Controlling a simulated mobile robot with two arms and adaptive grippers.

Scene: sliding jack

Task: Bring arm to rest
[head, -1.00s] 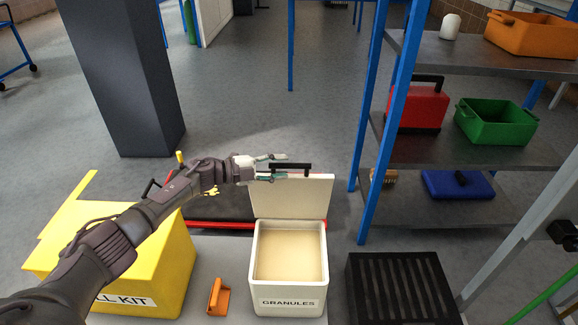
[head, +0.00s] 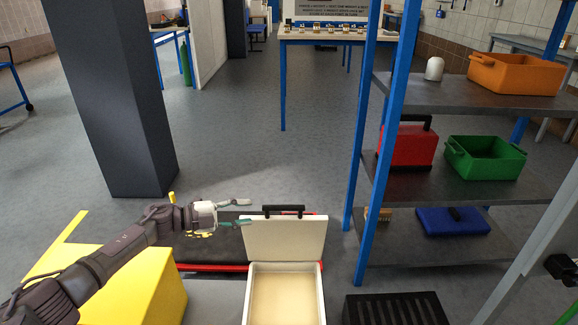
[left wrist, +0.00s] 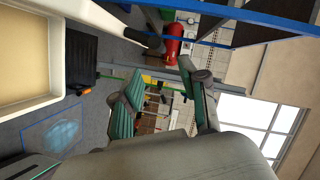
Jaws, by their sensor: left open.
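My left gripper (head: 240,212) is open and empty, its two fingers pointing right. It is just left of the raised white lid (head: 284,238) and its black handle (head: 284,209). Whether a finger touches the lid is hard to tell. The open white box (head: 250,290) of pale granules (head: 283,298) stands below the lid, its front cut off by the picture edge. In the left wrist view the green-padded fingers (left wrist: 163,105) are spread with nothing between them. My right gripper is not in view.
A yellow box (head: 135,285) stands under my left arm. A dark, red-edged panel (head: 190,258) lies behind. The blue-framed shelf (head: 455,95) with bins stands at right. A black slatted crate (head: 395,308) is right of the granules box.

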